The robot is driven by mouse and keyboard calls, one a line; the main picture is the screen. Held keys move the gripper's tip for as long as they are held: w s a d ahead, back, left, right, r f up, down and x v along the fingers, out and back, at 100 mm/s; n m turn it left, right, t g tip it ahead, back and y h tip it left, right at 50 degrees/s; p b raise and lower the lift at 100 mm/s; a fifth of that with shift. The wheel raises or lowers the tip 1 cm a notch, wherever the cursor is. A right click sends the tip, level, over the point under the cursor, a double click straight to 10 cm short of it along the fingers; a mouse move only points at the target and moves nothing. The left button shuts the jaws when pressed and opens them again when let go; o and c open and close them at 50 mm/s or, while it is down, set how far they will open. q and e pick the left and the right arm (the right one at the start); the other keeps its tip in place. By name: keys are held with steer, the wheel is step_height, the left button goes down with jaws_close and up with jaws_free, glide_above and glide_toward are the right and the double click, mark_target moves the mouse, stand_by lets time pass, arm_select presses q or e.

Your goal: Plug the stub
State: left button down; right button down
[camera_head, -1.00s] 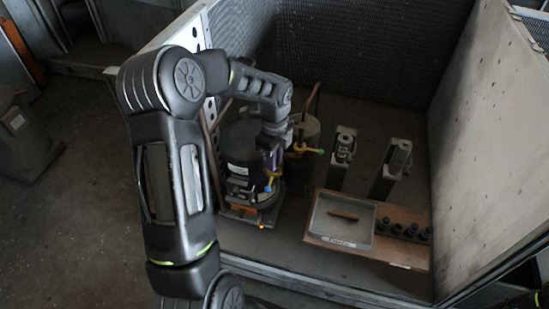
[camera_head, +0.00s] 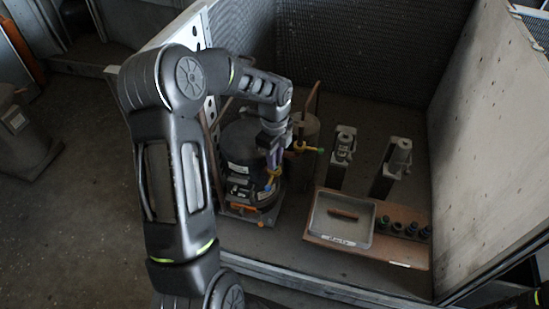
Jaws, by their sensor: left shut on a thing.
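The blower housing, a dark round drum (camera_head: 240,145), stands at the left inside the walled bay, with white labels and small fittings on its front. My left gripper (camera_head: 274,160) points down at the drum's right front side. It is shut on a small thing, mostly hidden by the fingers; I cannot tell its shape. A purple patch shows at the fingers. A yellow fitting with a blue end (camera_head: 270,182) is just below the fingers. Whether the held thing touches a stub cannot be told. Several dark plugs (camera_head: 411,229) stand in a row on the brown board (camera_head: 400,258). My right gripper is not in view.
A grey tray (camera_head: 322,232) with a brown bar (camera_head: 343,214) in it sits on the board. A yellow fitting with a green end (camera_head: 313,150) sticks out behind the gripper. Two upright metal devices (camera_head: 341,155) (camera_head: 392,170) stand behind the board. A concrete wall (camera_head: 495,150) closes the right.

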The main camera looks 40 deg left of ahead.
arm_select(q)
steer(key=c, duration=1.3)
jaws_free()
steer(key=shift+o, duration=0.5)
steer(key=o, duration=0.4)
steer(key=shift+o, duration=0.2)
steer(key=shift+r, duration=0.1)
steer(key=shift+r+p, duration=3)
steer(key=shift+r, duration=0.4)
